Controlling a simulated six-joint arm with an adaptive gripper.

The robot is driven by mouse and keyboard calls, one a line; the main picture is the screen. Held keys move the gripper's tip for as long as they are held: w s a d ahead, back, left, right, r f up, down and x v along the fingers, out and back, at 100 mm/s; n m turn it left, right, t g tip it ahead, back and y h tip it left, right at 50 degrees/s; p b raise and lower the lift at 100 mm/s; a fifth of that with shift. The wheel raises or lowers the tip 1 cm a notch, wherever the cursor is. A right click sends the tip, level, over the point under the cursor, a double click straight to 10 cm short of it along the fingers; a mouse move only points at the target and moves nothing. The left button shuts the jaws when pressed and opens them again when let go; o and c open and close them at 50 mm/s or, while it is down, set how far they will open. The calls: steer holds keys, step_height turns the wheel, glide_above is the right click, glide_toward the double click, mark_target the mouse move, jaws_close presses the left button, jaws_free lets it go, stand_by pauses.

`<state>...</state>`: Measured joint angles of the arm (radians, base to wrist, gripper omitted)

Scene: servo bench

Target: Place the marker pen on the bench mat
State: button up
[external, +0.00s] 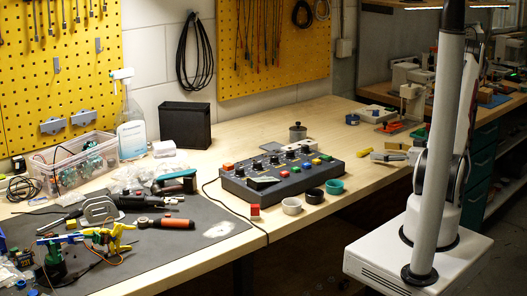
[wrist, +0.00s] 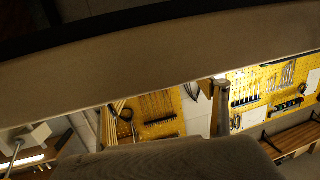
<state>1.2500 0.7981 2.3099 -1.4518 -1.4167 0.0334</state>
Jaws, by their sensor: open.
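The dark grey bench mat (external: 172,248) covers the left front of the bench in the external view. Its left part is crowded with tools, and a bare stretch lies along its front and right. A thin dark stick-like item (external: 66,219) lies on the mat's left side; I cannot tell whether it is the marker pen. No other marker pen can be made out. My arm stands at the right of the external view, clear of the mat. My gripper cannot be made out in either view. The wrist view shows large blurred surfaces and pegboards.
A control box (external: 283,172) with coloured buttons stands right of the mat, with small cups (external: 292,206) before it. A spray bottle (external: 131,135) stands behind.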

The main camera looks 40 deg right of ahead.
mark_target(368, 151)
steer(key=shift+a+x, duration=0.15)
steer(key=shift+x, duration=0.6)
steer(key=shift+a+x, duration=0.15)
steer(key=shift+x, duration=1.65)
steer(key=shift+f, duration=0.1)
steer(key=c, duration=1)
steer(key=shift+r, duration=5)
